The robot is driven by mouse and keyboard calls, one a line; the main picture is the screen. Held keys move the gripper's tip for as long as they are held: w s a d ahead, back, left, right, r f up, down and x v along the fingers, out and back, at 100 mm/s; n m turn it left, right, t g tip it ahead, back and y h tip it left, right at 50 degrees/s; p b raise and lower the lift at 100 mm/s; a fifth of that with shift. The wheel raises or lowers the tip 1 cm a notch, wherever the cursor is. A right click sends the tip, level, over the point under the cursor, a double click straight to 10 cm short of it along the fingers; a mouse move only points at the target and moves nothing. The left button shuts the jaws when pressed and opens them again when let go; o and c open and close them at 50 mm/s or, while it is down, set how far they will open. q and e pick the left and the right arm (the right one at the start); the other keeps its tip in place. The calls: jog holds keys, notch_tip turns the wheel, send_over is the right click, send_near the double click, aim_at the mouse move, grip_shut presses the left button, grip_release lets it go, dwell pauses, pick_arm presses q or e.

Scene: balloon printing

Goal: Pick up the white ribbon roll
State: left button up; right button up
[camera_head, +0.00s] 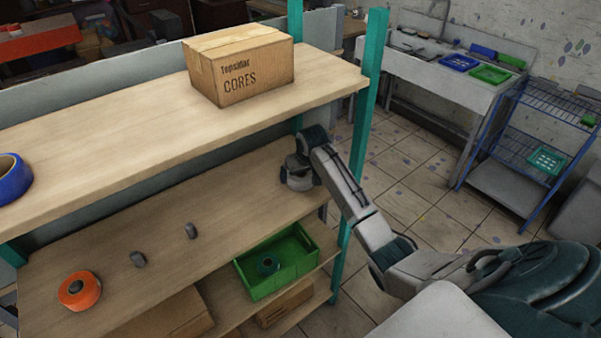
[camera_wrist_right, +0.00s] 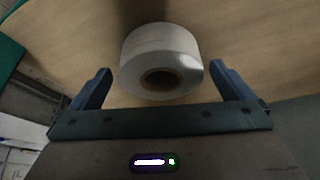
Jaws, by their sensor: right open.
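The white ribbon roll (camera_wrist_right: 160,42) shows in the right wrist view, with its dark core hole facing the camera, on a pale wooden surface. My right gripper (camera_wrist_right: 160,70) is open, with one finger on each side of the roll's near end. Gaps show between the fingers and the roll, and nothing is held. In the head view my right gripper (camera_head: 298,175) is at the right end of the middle shelf (camera_head: 165,235), where I cannot clearly make out the roll. My left gripper is not in view.
A box marked CORES (camera_head: 240,65) and a blue roll (camera_head: 14,178) are on the top shelf. A green crate (camera_head: 277,262) is below. A teal post (camera_head: 366,110) stands beside my right arm.

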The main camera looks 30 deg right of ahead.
jog(key=shift+w+f, duration=0.25)
jog(key=shift+f, duration=0.3)
jog(key=c, duration=1.1)
jog(key=shift+o, duration=0.2)
jog(key=shift+r, duration=0.1)
jog(key=shift+r+b, duration=0.8)
jog(key=shift+r, duration=0.05)
jog(key=shift+s+a+r+b, duration=0.15)
jog(key=shift+a+r+b, duration=0.4)
jog(key=shift+r+b, duration=0.2)
jog(key=s+a+b, duration=0.1)
jog(key=a, duration=0.3)
jog(key=s+a+r+b, duration=0.1)
jog(key=s+a+b, duration=0.1)
jog(key=a, duration=0.2)
jog(key=s+a+b, duration=0.2)
jog(key=a, duration=0.3)
jog(key=shift+s+a+r, duration=0.1)
jog(key=shift+s+r, duration=0.1)
jog(key=shift+r, duration=0.05)
jog(key=shift+s+a+r, duration=0.1)
jog(key=shift+s+a, duration=0.1)
jog(key=shift+a, duration=0.05)
